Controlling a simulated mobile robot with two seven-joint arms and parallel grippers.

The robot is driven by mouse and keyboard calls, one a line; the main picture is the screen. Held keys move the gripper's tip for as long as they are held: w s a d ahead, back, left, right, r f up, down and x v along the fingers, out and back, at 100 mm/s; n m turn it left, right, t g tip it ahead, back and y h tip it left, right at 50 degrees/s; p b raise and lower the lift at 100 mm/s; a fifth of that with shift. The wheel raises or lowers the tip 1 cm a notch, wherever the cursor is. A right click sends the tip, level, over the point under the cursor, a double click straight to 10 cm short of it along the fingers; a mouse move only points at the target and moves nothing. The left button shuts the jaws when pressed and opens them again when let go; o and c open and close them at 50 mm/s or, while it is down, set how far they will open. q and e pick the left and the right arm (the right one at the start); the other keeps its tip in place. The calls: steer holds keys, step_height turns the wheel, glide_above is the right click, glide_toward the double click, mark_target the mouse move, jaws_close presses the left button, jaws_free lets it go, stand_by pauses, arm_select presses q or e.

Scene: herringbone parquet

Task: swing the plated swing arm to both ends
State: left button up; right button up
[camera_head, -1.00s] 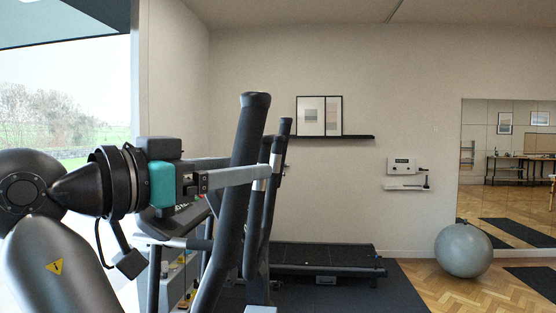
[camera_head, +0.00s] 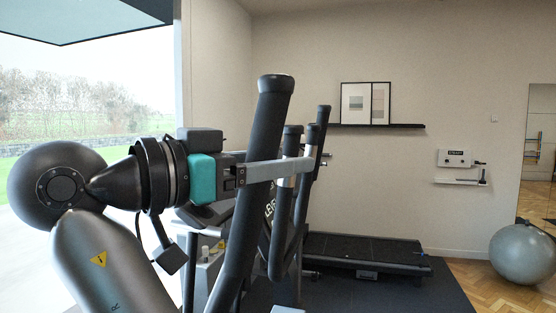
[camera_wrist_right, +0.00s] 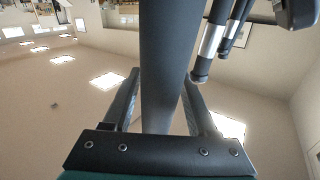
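The swing arm is a long black padded bar (camera_head: 269,115) of the elliptical machine, leaning with its top to the right in the head view. My right gripper (camera_head: 306,167) reaches across it from the left, one grey finger passing in front. In the right wrist view the same bar (camera_wrist_right: 170,60) runs down between the two fingers of the right gripper (camera_wrist_right: 161,85). Pale gaps show on both sides of the bar near the finger bases, so the fingers look open around it. Contact near the fingertips cannot be made out. My left gripper is not in view.
More black handles with silver bands (camera_head: 290,160) stand just right of the bar. A treadmill (camera_head: 365,252) lies behind on a dark mat (camera_head: 425,290). A grey exercise ball (camera_head: 522,254) rests on parquet at right. A wall shelf (camera_head: 375,125) holds pictures. A window is at left.

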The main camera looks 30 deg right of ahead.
jaws_close()
steer(key=shift+d, duration=0.1)
stand_by(1.0)
